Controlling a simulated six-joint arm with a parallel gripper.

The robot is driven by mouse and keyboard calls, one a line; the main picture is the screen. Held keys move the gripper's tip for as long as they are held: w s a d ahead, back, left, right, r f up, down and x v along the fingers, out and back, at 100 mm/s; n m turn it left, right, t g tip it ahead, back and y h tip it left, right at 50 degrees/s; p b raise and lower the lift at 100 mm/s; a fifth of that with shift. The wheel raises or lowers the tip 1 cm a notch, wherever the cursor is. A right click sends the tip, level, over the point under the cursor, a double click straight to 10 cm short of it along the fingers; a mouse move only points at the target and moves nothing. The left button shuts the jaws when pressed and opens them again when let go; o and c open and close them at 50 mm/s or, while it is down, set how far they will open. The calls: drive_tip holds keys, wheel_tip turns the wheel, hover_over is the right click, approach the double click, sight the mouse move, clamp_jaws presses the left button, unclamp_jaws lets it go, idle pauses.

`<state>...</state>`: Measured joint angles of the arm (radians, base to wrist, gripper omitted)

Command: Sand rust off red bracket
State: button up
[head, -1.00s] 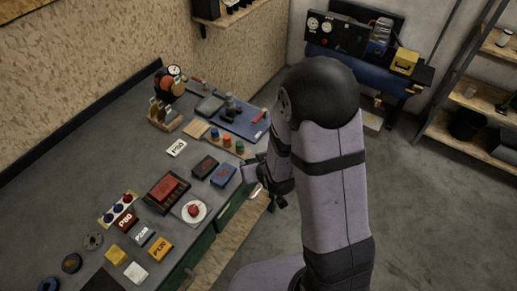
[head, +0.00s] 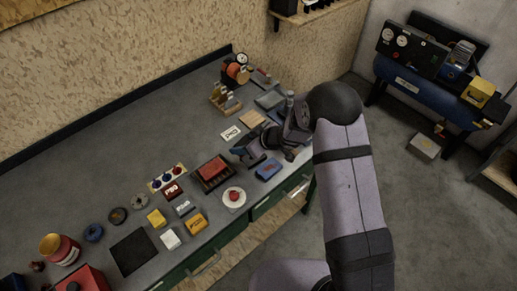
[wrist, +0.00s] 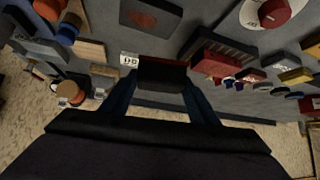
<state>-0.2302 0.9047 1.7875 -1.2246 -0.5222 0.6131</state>
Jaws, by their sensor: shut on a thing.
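A red piece (head: 214,167), which looks like the bracket, lies in a dark tray (head: 209,183) near the middle of the bench. They also show in the wrist view as a red piece (wrist: 208,62) and a ribbed dark tray (wrist: 225,42). My gripper (head: 250,153) is just right of the tray in the head view. In the wrist view my gripper (wrist: 162,88) is shut on a dark block (wrist: 162,75). A blue block with a red mark (head: 268,169) lies beside it. Rust on the red piece is too small to make out.
A white disc with a red knob (head: 234,198) lies near the front edge. A white card (head: 230,132) lies behind. The back left bench is clear.

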drive_tip(key=w+a+r+n+g+y, duration=0.1)
drive_tip(key=a+r+n+g, duration=0.2)
drive_tip(key=a+n, duration=0.3)
drive_tip(key=s, duration=0.1)
drive_tip(key=s+a+r+g, duration=0.1)
drive_tip(key=s, duration=0.1)
drive_tip(key=s+a+n+g, duration=0.1)
drive_tip(key=shift+s+r+y, duration=0.15)
drive_tip(key=shift+s+y, duration=0.15)
idle(0.4)
